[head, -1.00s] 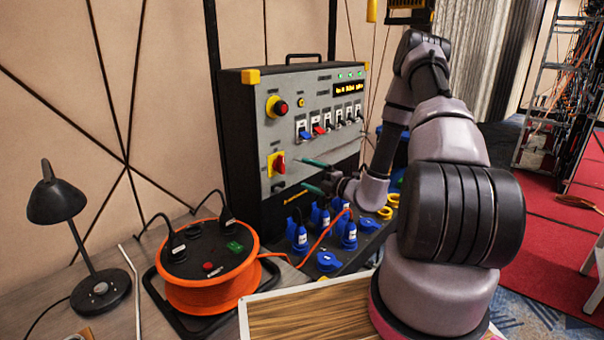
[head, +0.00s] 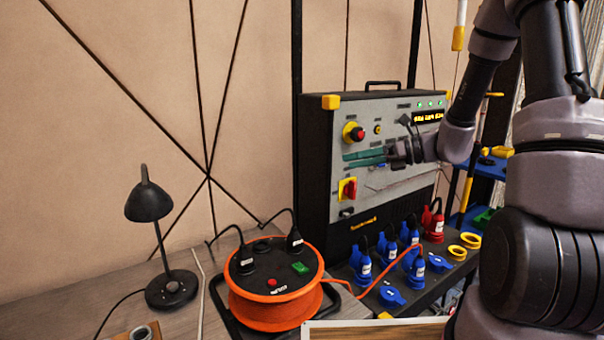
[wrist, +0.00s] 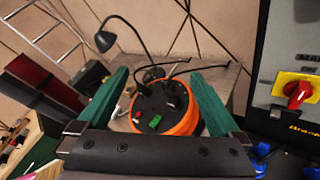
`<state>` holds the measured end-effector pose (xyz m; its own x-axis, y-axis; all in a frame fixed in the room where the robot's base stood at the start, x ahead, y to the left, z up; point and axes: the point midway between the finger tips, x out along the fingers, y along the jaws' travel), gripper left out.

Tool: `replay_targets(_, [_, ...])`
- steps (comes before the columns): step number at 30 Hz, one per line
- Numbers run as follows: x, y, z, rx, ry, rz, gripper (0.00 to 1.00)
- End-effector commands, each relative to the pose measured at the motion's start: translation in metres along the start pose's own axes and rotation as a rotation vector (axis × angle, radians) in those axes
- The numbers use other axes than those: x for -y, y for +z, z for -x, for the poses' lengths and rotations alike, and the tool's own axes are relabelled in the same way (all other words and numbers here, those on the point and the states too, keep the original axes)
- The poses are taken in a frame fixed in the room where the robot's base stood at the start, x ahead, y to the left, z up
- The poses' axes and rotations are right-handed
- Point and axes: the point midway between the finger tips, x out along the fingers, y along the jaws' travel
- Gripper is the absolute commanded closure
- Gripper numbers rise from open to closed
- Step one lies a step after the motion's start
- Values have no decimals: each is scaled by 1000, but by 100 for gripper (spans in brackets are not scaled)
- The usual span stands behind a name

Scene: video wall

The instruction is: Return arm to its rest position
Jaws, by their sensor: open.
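My gripper (head: 366,158) is in front of the grey control panel (head: 385,150), partly hiding its row of switches. Its green fingers point left in the head view. In the wrist view my gripper (wrist: 157,100) has its two green fingers spread wide apart with nothing between them that it holds. Beyond the fingers the orange cable reel (wrist: 160,110) shows, well away from them. My arm reaches in from the right in the head view.
The orange cable reel (head: 275,312) and a black desk lamp (head: 150,205) stand on the table left of the panel. Blue sockets (head: 392,296) with plugs and a red plug (head: 433,222) sit below the panel. A ladder (wrist: 42,25) shows in the wrist view.

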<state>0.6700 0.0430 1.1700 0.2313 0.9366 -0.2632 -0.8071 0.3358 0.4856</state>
Motion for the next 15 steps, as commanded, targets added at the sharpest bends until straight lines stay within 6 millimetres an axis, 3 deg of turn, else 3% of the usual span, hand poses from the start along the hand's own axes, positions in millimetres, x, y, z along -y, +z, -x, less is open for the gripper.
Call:
replay_targets(1, [-20, 4, 3, -63, 7, 111, 0])
replay_targets(6, [-71, 0, 18, -277, 34, 469, 0])
replay_targets(15, [-135, -8, 66, -643, 61, 1100, 0])
